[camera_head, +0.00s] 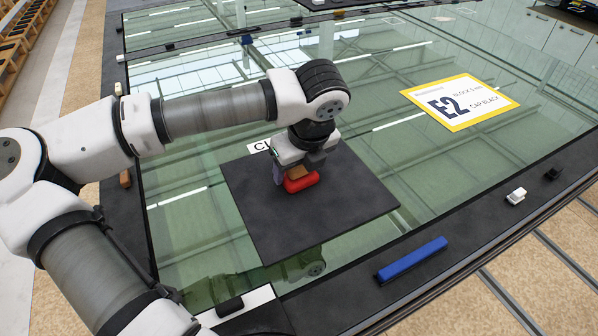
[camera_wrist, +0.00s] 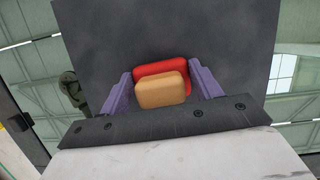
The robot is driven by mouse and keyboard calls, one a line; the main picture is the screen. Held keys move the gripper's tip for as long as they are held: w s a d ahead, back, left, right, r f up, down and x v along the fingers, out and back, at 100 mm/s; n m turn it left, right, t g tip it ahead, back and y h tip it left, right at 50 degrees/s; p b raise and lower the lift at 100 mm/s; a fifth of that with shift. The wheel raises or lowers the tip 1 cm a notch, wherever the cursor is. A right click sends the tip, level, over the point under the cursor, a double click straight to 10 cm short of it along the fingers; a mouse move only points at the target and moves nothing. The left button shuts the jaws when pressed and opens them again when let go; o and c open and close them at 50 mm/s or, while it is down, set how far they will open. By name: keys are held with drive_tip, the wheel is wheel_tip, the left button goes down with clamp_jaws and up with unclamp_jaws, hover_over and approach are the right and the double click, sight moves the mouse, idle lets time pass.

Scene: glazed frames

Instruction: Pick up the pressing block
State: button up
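A red block (camera_head: 301,184) with rounded edges lies on the dark square mat (camera_head: 330,215). A smaller tan block (camera_head: 298,173) sits against its upper side, and I cannot tell whether the two are joined. Nothing marks which is the pressing block. My gripper (camera_head: 292,176) points down over them. In the wrist view the purple fingers of my gripper (camera_wrist: 160,80) stand apart, one on each side of the tan block (camera_wrist: 160,91). Narrow gaps show beside the tan block. The red block (camera_wrist: 160,71) shows just beyond it, partly hidden.
A blue bar (camera_head: 411,258) lies on the dark front rim. A small white piece (camera_head: 516,196) and a black piece (camera_head: 553,173) are on the right rim. A yellow-edged E2 sign (camera_head: 460,101) lies on the glass. The mat around the blocks is clear.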

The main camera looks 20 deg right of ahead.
drive_tip(key=c, duration=0.3)
drive_tip(key=shift+r, duration=0.15)
wheel_tip(320, 180, up, 20)
drive_tip(key=b, duration=0.3)
